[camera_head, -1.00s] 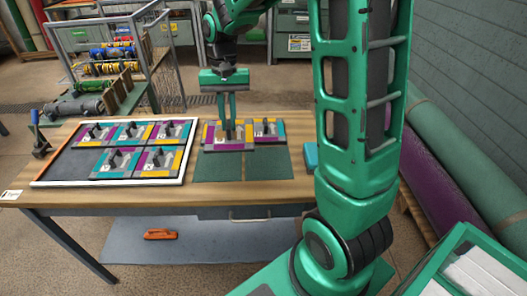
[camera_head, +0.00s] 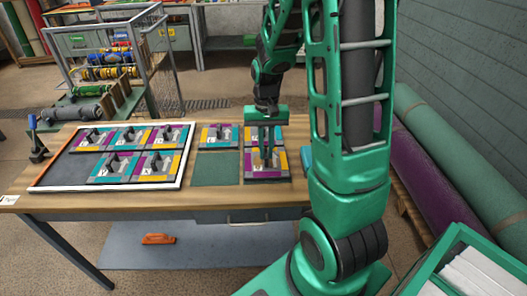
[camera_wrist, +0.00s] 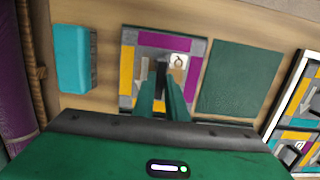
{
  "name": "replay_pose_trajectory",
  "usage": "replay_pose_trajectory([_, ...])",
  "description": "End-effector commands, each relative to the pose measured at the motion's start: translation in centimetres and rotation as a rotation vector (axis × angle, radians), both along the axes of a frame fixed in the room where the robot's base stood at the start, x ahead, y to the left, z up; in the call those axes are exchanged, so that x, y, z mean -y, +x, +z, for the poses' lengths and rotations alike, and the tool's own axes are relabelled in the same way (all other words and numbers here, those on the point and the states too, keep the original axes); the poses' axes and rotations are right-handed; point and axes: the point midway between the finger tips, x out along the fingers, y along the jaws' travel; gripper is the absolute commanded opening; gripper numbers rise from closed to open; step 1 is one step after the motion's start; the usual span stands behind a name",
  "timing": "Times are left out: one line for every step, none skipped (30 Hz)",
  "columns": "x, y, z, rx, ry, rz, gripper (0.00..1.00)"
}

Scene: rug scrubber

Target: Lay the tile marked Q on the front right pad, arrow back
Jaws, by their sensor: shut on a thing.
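The front left pad (camera_head: 216,169) is bare dark green. Tiles lie at the back left (camera_head: 219,136) and back right (camera_head: 252,132).
A white-edged tray (camera_head: 62,175) on the table's left holds several similar tiles. A teal block (camera_wrist: 74,60) lies beside the pads, on the right in the head view.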

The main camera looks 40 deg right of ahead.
Motion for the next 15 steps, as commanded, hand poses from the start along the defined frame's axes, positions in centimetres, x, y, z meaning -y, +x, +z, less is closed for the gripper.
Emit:
replay_pose_trajectory([-0.02,-0.03,-0.43,-0.001,0.001,0.000,0.00])
replay_pose_trajectory([-0.02,-0.02,-0.55,-0.001,0.001,0.000,0.00])
replay_pose_trajectory([-0.03,-0.01,-0.64,0.000,0.000,0.000,0.00])
replay_pose_trajectory([-0.03,0.01,-0.65,0.000,0.000,0.001,0.00])
replay_pose_trajectory([-0.02,0.02,-0.65,0.001,0.000,0.001,0.00])
replay_pose_trajectory([-0.03,0.02,-0.64,0.001,0.000,0.001,0.00])
replay_pose_trajectory([-0.03,0.02,-0.64,0.001,0.000,0.001,0.00])
replay_pose_trajectory([-0.04,0.03,-0.63,0.001,0.000,0.001,0.00])
replay_pose_trajectory([-0.04,0.03,-0.63,0.001,0.000,0.001,0.00])
replay_pose_trajectory([-0.04,0.03,-0.64,0.001,0.000,0.001,0.00])
replay_pose_trajectory([-0.04,0.03,-0.67,0.001,0.000,0.001,0.00])
replay_pose_trajectory([-0.05,0.03,-0.78,0.000,0.000,0.001,0.00])
replay_pose_trajectory([-0.05,0.03,-0.86,0.000,0.000,0.001,0.00])
replay_pose_trajectory([-0.05,0.04,-0.85,0.001,0.000,0.001,0.17])
replay_pose_trajectory([-0.05,0.04,-0.84,0.001,0.000,0.001,0.26])
